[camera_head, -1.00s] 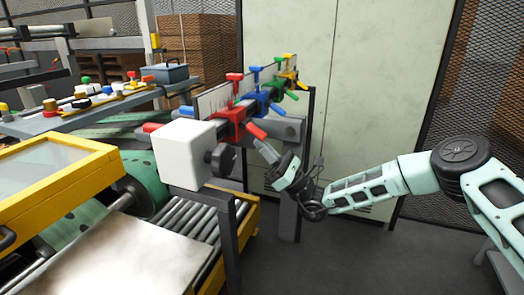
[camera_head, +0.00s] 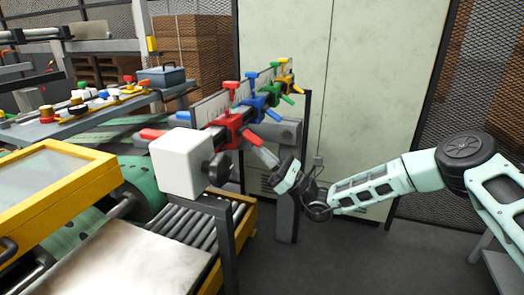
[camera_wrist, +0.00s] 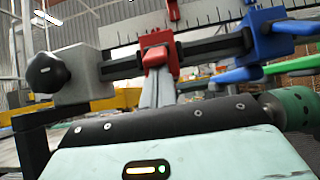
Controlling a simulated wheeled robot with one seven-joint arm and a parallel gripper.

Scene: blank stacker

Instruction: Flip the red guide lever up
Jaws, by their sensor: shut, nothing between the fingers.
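The red guide (camera_head: 228,128) is clamped on a dark rail beside a white block. Its red lever (camera_head: 252,138) slants down to the right, towards my gripper. In the wrist view the red lever (camera_wrist: 157,57) points towards the camera, just above the fingers. My gripper (camera_head: 259,152) is shut and empty, with its grey fingertips at or just under the lever's free end. In the wrist view my gripper (camera_wrist: 157,84) seems to meet the lever's underside; I cannot tell whether they touch.
Blue (camera_head: 255,102), green (camera_head: 272,93) and yellow guides (camera_head: 285,80) with similar levers sit farther along the rail. A black knob (camera_head: 217,169) stands out from the white block (camera_head: 182,162). A roller conveyor (camera_head: 200,228) lies below. The floor on the right is clear.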

